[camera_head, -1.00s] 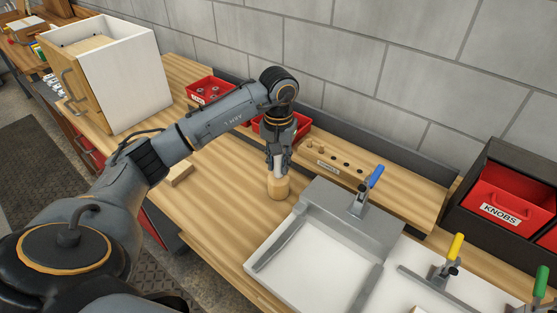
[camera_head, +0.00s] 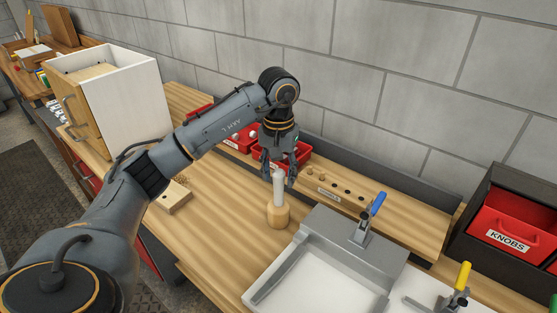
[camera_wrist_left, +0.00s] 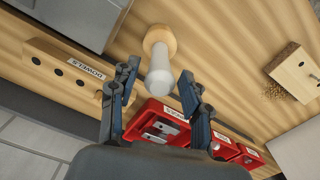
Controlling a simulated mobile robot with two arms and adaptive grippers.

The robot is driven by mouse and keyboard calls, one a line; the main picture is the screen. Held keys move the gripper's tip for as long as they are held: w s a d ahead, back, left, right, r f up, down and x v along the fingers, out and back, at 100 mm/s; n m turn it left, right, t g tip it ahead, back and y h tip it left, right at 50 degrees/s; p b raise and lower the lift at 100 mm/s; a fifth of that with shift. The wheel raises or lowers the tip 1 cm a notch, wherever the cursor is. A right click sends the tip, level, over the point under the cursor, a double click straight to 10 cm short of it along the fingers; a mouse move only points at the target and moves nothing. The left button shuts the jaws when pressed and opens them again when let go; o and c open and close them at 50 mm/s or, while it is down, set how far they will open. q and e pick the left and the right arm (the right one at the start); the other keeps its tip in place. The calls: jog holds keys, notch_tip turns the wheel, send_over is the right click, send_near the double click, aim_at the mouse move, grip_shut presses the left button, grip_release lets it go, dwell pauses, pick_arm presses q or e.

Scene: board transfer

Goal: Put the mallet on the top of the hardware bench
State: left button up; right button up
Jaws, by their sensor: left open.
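The mallet stands upright on the wooden bench top (camera_head: 225,225), its round wooden head (camera_head: 278,215) down and its pale handle (camera_head: 279,186) up. It also shows in the left wrist view (camera_wrist_left: 159,42), with the handle end toward the gripper. My left gripper (camera_head: 278,178) is open, just above and behind the top of the handle in the head view. In the left wrist view its two fingers (camera_wrist_left: 155,88) are spread on either side of the handle end, with gaps visible. My right gripper is not in view.
A grey metal tray fixture (camera_head: 330,260) with a blue-handled clamp (camera_head: 377,205) is right of the mallet. A dowel rack (camera_head: 345,190) and red bins (camera_head: 295,155) line the back. A wooden block (camera_head: 174,198) and white cabinet (camera_head: 135,95) are left.

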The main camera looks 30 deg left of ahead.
pick_arm(q)
notch_tip(320, 180, up, 6)
jog(key=shift+r, duration=0.25)
dwell(0.5)
